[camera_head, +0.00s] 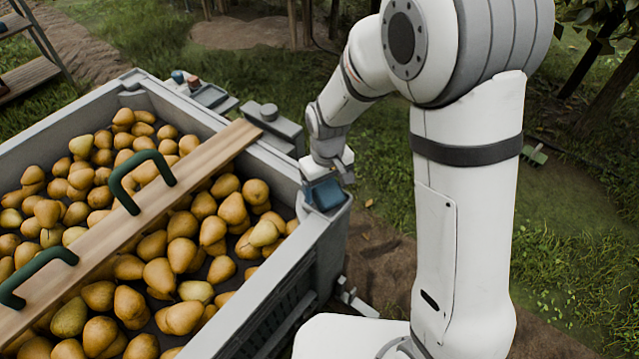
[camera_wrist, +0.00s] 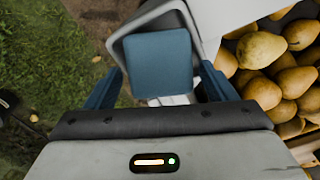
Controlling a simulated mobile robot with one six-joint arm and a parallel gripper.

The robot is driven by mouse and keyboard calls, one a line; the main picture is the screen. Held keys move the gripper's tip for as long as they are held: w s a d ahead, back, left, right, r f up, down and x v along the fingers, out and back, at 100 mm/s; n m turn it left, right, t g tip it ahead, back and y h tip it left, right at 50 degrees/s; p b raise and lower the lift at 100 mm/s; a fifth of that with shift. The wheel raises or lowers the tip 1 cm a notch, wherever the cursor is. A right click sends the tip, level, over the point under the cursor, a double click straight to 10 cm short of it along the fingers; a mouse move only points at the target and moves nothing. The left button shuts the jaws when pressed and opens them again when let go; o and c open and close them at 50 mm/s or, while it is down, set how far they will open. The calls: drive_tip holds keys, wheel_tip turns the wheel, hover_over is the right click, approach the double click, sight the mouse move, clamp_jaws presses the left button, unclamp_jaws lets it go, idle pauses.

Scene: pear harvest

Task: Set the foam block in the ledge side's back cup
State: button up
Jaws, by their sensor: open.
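The blue foam block (camera_head: 328,194) is at the near right corner of the grey crate (camera_head: 315,240), under my gripper (camera_head: 325,178). In the wrist view the block (camera_wrist: 158,62) lies between the two blue fingers of my gripper (camera_wrist: 158,78). The fingers are open, with a gap showing on each side of the block. The block appears to rest in the grey corner cup (camera_wrist: 118,42), whose rim shows around its far and left edges. How deep it sits cannot be told.
Pears (camera_head: 180,253) fill the crate. A wooden plank (camera_head: 135,205) with two green handles (camera_head: 140,178) lies across it. Grey fittings (camera_head: 275,125) line the crate's right wall, and small red and blue items (camera_head: 190,80) stand farther back. Grass (camera_head: 390,180) lies outside.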

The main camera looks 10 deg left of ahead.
sight(326, 185)
wheel_tip(326, 185, up, 13)
drive_tip(key=p, duration=0.3)
drive_tip(key=shift+p, duration=0.35)
